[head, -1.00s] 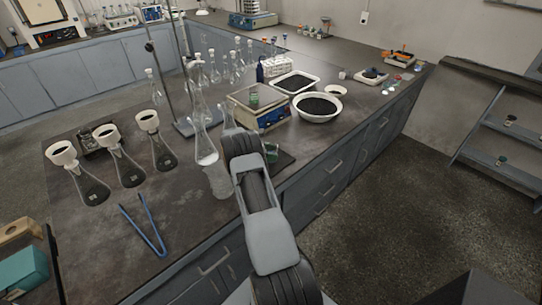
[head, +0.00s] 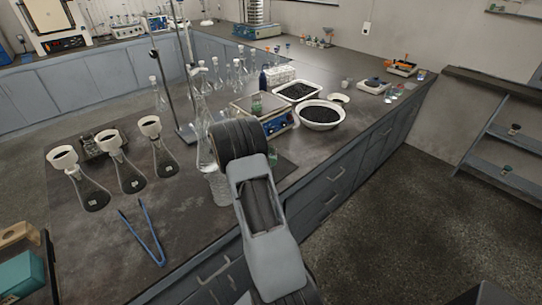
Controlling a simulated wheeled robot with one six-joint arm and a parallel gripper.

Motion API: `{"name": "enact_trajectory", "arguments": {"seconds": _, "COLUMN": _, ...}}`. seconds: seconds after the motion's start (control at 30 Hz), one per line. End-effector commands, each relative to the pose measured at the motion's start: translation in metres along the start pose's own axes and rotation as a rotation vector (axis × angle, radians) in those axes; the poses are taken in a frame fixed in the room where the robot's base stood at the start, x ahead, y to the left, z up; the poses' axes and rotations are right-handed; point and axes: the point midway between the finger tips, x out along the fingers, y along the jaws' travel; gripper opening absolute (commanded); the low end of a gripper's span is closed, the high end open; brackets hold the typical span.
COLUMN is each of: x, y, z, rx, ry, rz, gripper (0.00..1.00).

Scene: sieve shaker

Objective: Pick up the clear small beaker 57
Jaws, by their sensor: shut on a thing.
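My gripper is not visible; the front of my arm (head: 240,140) hides it and whatever it holds. A clear glass beaker (head: 220,188) stands on the bench just left of my arm, partly covered by it. A small clear cup-like vessel (head: 346,83) stands far back on the bench, near the right end. I cannot read a number on either, so I cannot tell which is beaker 57.
Tall clear flasks (head: 204,150) stand close left of my arm. Blue tongs (head: 142,232) and several funnel-topped flasks (head: 130,178) are on the left bench. A balance (head: 265,117) and a white bowl of dark grains (head: 320,115) lie beyond my arm.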

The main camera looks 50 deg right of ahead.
Motion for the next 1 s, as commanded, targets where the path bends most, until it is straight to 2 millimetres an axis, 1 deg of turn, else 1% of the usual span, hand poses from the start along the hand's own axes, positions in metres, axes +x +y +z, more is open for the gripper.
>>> {"name": "enact_trajectory", "arguments": {"seconds": 0.2, "x": -0.011, "y": -0.02, "z": 0.006, "rx": 0.001, "ry": 0.0, "rz": 0.001, "gripper": 0.27}}
{"name": "enact_trajectory", "arguments": {"seconds": 0.5, "x": -0.022, "y": -0.04, "z": 0.012, "rx": 0.0, "ry": 0.0, "rz": 0.001, "gripper": 0.27}}
{"name": "enact_trajectory", "arguments": {"seconds": 0.77, "x": -0.028, "y": -0.051, "z": 0.015, "rx": 0.0, "ry": 0.0, "rz": 0.0, "gripper": 0.27}}
{"name": "enact_trajectory", "arguments": {"seconds": 1.0, "x": -0.036, "y": -0.057, "z": 0.028, "rx": 0.001, "ry": 0.0, "rz": 0.0, "gripper": 0.27}}
